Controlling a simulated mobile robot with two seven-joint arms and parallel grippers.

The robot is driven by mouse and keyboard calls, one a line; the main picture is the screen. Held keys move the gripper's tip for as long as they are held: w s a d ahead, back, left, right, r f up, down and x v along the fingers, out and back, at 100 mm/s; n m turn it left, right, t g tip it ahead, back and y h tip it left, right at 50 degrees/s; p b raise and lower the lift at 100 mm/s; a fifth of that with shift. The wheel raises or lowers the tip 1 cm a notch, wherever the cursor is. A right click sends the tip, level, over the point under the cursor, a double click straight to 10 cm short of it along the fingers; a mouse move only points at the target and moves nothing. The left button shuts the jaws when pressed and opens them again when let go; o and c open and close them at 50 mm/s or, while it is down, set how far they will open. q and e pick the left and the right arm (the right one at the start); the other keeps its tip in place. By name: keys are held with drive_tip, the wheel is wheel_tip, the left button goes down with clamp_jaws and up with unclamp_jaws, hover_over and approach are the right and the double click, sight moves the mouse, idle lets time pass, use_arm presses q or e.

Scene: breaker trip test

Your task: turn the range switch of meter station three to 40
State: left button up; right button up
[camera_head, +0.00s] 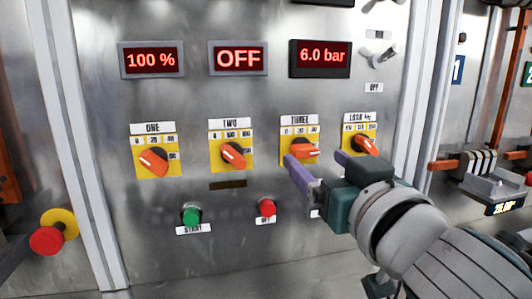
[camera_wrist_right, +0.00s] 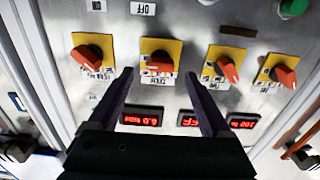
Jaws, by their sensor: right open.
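The range switch of station three (camera_head: 304,149) is an orange handle on a yellow plate under the label THREE (camera_head: 299,121). Its handle lies about level, with its end to the right; the small scale numbers are too blurred to read surely. The display above it (camera_head: 319,57) reads 6.0 bar. My right gripper (camera_head: 314,157) is open with purple fingers, just in front of this switch. In the right wrist view, turned upside down, the switch (camera_wrist_right: 160,63) shows between and beyond the open fingertips (camera_wrist_right: 158,75), apparently untouched. My left gripper is out of view.
Similar switches ONE (camera_head: 153,160), TWO (camera_head: 233,155) and a fourth (camera_head: 366,145) stand closely beside it. Below are a green button (camera_head: 191,216) and a red button (camera_head: 267,208). A toggle lever (camera_head: 384,55) is at upper right. A red stop knob (camera_head: 48,240) is at far left.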

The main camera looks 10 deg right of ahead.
sight(308, 153)
drive_tip(key=shift+w, duration=1.95)
drive_tip(key=shift+c, duration=0.3)
clamp_jaws()
drive_tip(key=shift+n, duration=0.4)
drive_tip(key=n, duration=0.4)
drive_tip(key=shift+n, duration=2)
